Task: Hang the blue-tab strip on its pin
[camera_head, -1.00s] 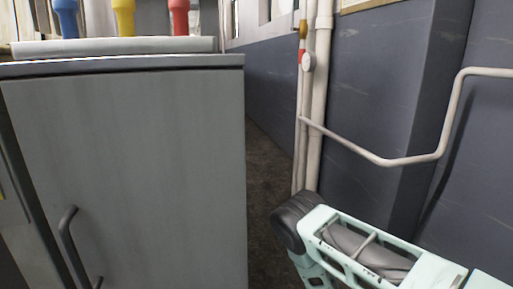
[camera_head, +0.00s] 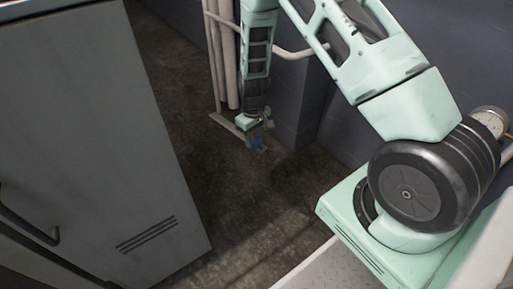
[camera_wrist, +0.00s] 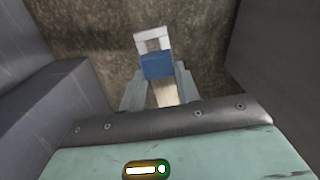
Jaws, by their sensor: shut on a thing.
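My gripper (camera_wrist: 158,72) is shut on the blue-tab strip (camera_wrist: 156,65) in the wrist view. The blue part sits between the fingertips, a pale square loop (camera_wrist: 153,34) extends beyond it, and a pale part shows between the fingers. In the head view my gripper (camera_head: 257,126) hangs low at the end of my arm, over the dark floor, with a small blue patch of the strip (camera_head: 257,143) below it. No pin is visible in either current view.
A grey cabinet (camera_head: 85,130) with a dark handle stands at the left. Pale pipes (camera_head: 225,60) and a dark wall corner (camera_head: 298,95) are close behind my gripper. Bare floor (camera_head: 205,165) lies between the cabinet and my base.

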